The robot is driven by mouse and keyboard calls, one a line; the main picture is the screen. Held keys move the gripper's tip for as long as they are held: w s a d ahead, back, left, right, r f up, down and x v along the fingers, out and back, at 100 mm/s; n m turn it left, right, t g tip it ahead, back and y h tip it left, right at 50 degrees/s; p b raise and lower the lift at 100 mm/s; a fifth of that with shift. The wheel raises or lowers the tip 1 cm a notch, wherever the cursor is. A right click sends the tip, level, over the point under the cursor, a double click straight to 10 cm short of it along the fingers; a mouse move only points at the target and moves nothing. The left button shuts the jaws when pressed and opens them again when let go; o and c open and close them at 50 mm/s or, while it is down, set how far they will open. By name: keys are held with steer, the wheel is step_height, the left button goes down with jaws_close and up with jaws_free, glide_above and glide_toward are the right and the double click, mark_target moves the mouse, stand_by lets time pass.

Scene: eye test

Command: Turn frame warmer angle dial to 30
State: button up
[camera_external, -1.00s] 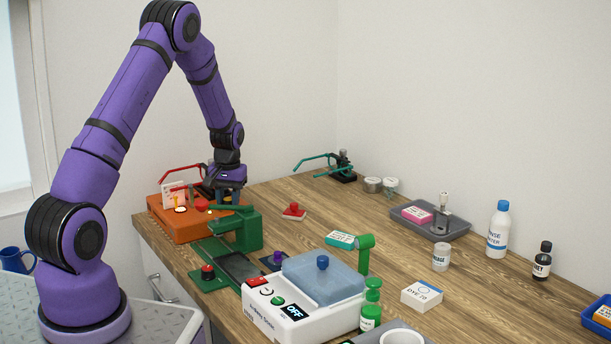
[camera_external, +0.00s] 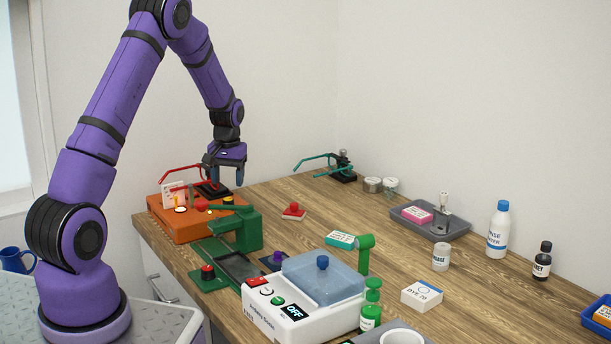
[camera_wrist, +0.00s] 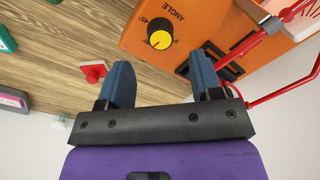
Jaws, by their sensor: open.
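The frame warmer is an orange box (camera_external: 185,228) at the left end of the wooden bench. Its angle dial (camera_wrist: 160,39) is a black knob with a yellow top, beside the printed word ANGLE in the wrist view. The pointer's exact setting is too small to read. My gripper (camera_external: 226,178) is open and empty, with its blue fingers pointing down above the right part of the orange box. In the wrist view, the dial is just beyond the gap between the fingertips of my gripper (camera_wrist: 160,68), apart from them.
Red glasses frame arms (camera_external: 181,169) rise from a black holder at the warmer's back. A green press (camera_external: 246,232) stands in front of the warmer. A red-knobbed item (camera_external: 293,211) lies to the right. A teal glasses frame (camera_external: 318,160) stands farther back. Bare bench lies between.

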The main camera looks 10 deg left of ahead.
steer(key=shift+r, duration=2.4)
step_height(320, 180, up, 12)
steer(key=t, duration=0.1)
glide_above(227, 200)
steer(key=s+a, duration=0.4)
steer(key=s, duration=0.3)
steer(key=s+a+r+t, duration=0.2)
steer(key=s+a+r, duration=0.2)
steer(key=s+r, duration=0.6)
steer(key=s+a+r+t, duration=0.1)
steer(key=s, duration=1)
steer(key=s+a+r+t, duration=0.1)
steer(key=s+a, duration=0.1)
steer(key=s, duration=1)
